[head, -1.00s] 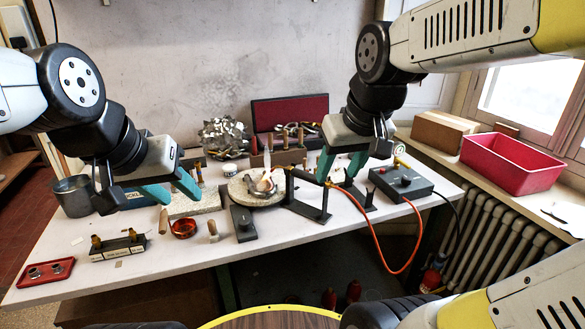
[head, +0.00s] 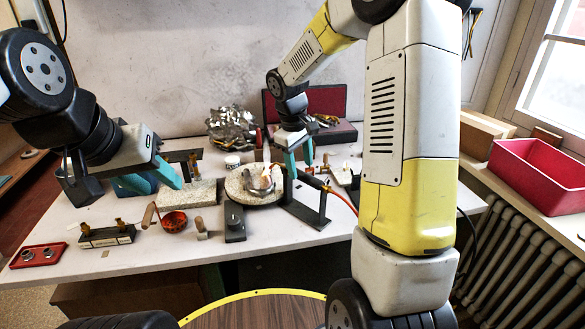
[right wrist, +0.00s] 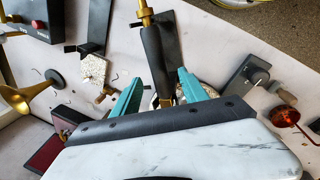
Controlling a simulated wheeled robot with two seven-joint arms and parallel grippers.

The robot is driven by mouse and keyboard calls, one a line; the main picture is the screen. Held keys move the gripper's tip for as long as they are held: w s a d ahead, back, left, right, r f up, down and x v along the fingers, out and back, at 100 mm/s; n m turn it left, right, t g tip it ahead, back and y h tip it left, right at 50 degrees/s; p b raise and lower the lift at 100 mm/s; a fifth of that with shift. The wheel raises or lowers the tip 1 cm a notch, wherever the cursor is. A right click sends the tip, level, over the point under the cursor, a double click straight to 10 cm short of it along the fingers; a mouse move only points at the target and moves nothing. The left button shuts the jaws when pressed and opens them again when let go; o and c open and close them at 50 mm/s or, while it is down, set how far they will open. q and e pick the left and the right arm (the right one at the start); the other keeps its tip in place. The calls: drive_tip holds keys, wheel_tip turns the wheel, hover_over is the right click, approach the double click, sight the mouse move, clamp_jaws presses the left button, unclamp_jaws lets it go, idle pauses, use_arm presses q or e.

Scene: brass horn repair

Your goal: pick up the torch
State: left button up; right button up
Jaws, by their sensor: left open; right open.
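The torch (head: 313,181) lies across a black stand (head: 308,211) near the middle of the table, with an orange hose at its right end. In the right wrist view, the torch (right wrist: 154,52) shows a dark handle with brass at both ends. My right gripper (head: 300,163) is open at the torch. In its wrist view, the two teal fingers (right wrist: 160,88) are spread on either side of the torch's lower end; I cannot tell whether they touch it. My left gripper (head: 164,187) is open and empty over the left part of the table.
A round stone plate (head: 238,190) with a metal piece stands just left of the torch. A red bin (head: 540,178) stands on the right sill. The table's front strip is partly clear.

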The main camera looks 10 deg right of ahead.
sight(301, 173)
drive_tip(key=f, duration=0.3)
drive_tip(key=d+f, duration=0.1)
drive_tip(key=f, duration=0.1)
drive_tip(key=shift+w+f, duration=0.1)
drive_tip(key=shift+w, duration=0.2)
drive_tip(key=shift+a, duration=0.1)
clamp_jaws()
